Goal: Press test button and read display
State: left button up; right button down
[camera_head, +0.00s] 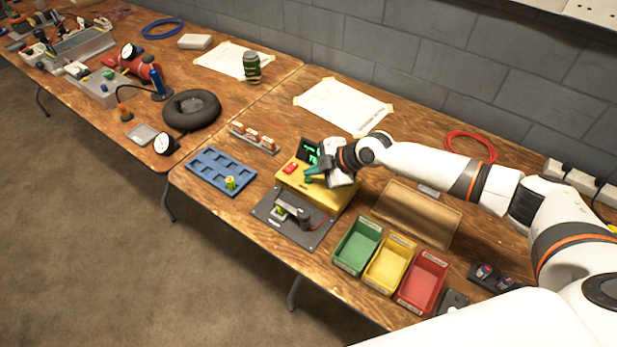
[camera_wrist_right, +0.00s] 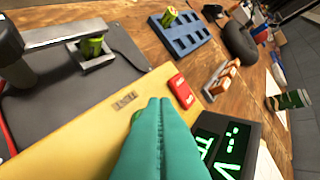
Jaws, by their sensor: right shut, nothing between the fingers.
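The yellow tester box (camera_head: 325,203) stands on the near table, with a red button (camera_head: 290,168) and a dark display (camera_head: 309,150) with green characters. In the right wrist view the red button (camera_wrist_right: 181,91) is clear. The display (camera_wrist_right: 230,145) there shows a green "V" and other marks, partly hidden by my fingers, so I cannot read a value. My right gripper (camera_head: 311,177) is shut and empty, its teal fingers over the box top. A bit of green (camera_wrist_right: 136,117) shows beside the fingertips, mostly hidden; I cannot tell whether they touch it. My left gripper is not in view.
A grey plate (camera_head: 318,232) with a clamp holding a green battery (camera_head: 280,211) lies in front of the box. A blue tray (camera_head: 208,166) with another battery (camera_head: 230,183) is left. Green (camera_head: 347,258), yellow (camera_head: 378,281) and red (camera_head: 409,302) bins stand right.

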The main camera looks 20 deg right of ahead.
aim_at(313, 183)
notch_tip(313, 183, up, 5)
jog(key=p, duration=0.3)
dwell(0.9)
